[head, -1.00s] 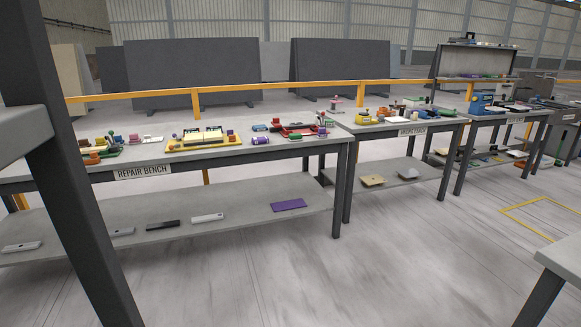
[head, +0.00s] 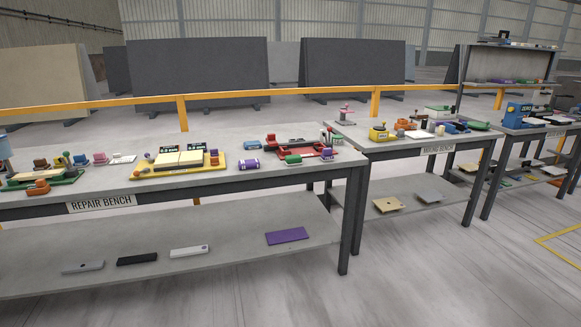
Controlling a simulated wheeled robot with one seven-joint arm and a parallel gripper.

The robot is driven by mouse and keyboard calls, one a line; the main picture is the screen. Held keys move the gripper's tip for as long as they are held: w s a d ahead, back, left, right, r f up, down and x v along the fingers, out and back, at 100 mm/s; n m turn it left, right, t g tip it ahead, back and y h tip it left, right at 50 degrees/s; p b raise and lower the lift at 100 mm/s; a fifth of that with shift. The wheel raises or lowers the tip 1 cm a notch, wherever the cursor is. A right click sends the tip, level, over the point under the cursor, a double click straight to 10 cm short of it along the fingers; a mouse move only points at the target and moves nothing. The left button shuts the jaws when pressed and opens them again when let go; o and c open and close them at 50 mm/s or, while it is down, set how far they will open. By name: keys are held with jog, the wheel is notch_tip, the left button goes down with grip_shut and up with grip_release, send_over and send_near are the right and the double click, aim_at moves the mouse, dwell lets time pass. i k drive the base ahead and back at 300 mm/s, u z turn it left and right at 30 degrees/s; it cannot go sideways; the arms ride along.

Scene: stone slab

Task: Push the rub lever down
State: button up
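No lever can be picked out for certain as the rub lever, as labels on the devices are too small to read. On the repair bench (head: 240,187), a yellow station (head: 142,173) holds cream blocks and small dark displays. A red station (head: 278,149) with upright lever-like parts (head: 328,136) stands at the bench's right end. A green station (head: 68,180) with small knobs is at the far left. A yellow device (head: 377,134) with a dark knob is on the neighbouring bench. My gripper is not in view.
Bars and a purple plate (head: 287,236) lie on the repair bench's lower shelf. A second bench (head: 400,150) and a blue device (head: 517,115) follow to the right. A yellow rail (head: 230,92) runs behind. The floor (head: 430,285) in front is clear at right.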

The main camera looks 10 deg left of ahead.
aim_at(67, 154)
jog(key=z, duration=0.35)
jog(key=i, duration=0.1)
jog(key=u, duration=2)
jog(key=i, duration=2.5)
jog(key=u, duration=2)
jog(key=i, duration=0.25)
jog(key=u, duration=0.2)
